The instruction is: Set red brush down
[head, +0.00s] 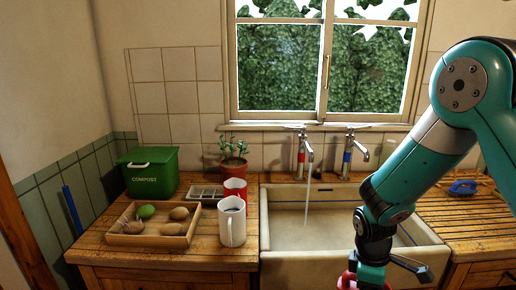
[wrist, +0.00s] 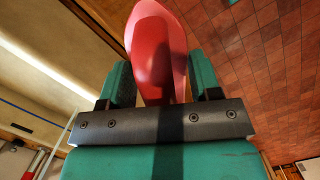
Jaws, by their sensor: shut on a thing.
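The red brush (wrist: 157,48) is held between the two green fingers of my gripper (wrist: 160,82) in the wrist view. Its smooth, rounded red body points away from the palm; its bristles cannot be made out. In the head view, a red part (head: 347,281) shows at the bottom edge beside my gripper, in front of the sink. The rest of the brush and the fingertips are cut off there. Floor tiles show beyond the brush in the wrist view.
Water runs from the left tap (head: 308,152) into the white sink (head: 334,236). A ribbed wooden drainboard (head: 468,227) on the right holds a blue item (head: 464,187). On the left counter stand a white mug (head: 232,226), a red mug (head: 236,187), a potato tray (head: 148,241) and a green compost bin (head: 148,172).

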